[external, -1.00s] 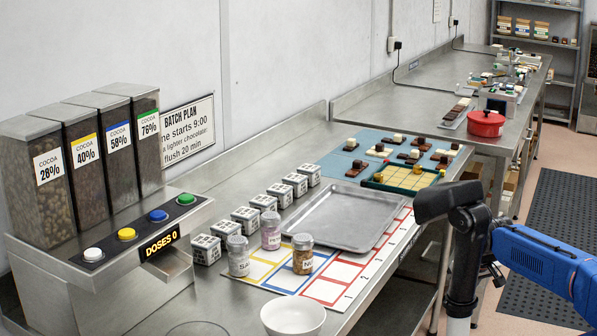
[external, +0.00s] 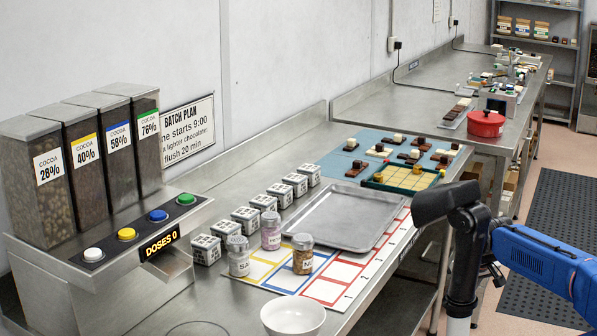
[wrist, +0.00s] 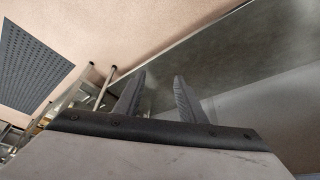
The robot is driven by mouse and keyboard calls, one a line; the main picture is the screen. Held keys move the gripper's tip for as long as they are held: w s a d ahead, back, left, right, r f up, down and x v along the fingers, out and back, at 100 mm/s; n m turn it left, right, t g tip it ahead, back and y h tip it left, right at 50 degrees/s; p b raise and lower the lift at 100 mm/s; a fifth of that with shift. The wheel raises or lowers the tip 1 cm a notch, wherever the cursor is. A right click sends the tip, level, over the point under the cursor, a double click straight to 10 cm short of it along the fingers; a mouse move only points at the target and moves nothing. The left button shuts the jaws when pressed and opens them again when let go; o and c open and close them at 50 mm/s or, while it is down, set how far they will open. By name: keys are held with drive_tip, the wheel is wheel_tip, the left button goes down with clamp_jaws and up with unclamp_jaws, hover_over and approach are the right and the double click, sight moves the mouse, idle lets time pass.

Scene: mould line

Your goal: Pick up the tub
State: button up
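Several small tubs with pale lids and coloured labels stand far off on the upper shelf; the nearest to the middle is a tub (external: 522,27). I cannot tell which one is the task's tub. My gripper (wrist: 159,78) shows in the wrist view with its two dark fingers apart and nothing between them. It points towards the floor and the edge of a metal surface. In the external view my arm is at the right, in front of the bench, and the fingers cannot be made out. No tub shows in the wrist view.
A red pot (external: 486,123) stands on the far bench. The floor beside the dark mat (external: 560,235) is clear.

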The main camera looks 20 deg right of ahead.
drive_tip(key=o, duration=0.6)
drive_tip(key=shift+r, duration=0.1)
wheel_tip(320, 180, up, 31)
drive_tip(key=w+a+r+n+g, duration=0.1)
drive_tip(key=w+a+r, duration=0.2)
drive_tip(key=w, duration=0.2)
drive_tip(key=w+a+r+n, duration=0.1)
drive_tip(key=w+a+r, duration=0.1)
drive_tip(key=w+a, duration=0.3)
drive_tip(key=n+g, duration=0.4)
drive_tip(key=n, duration=0.3)
hover_over(245, 212)
wheel_tip(245, 212, down, 6)
drive_tip(key=shift+f, duration=5.95)
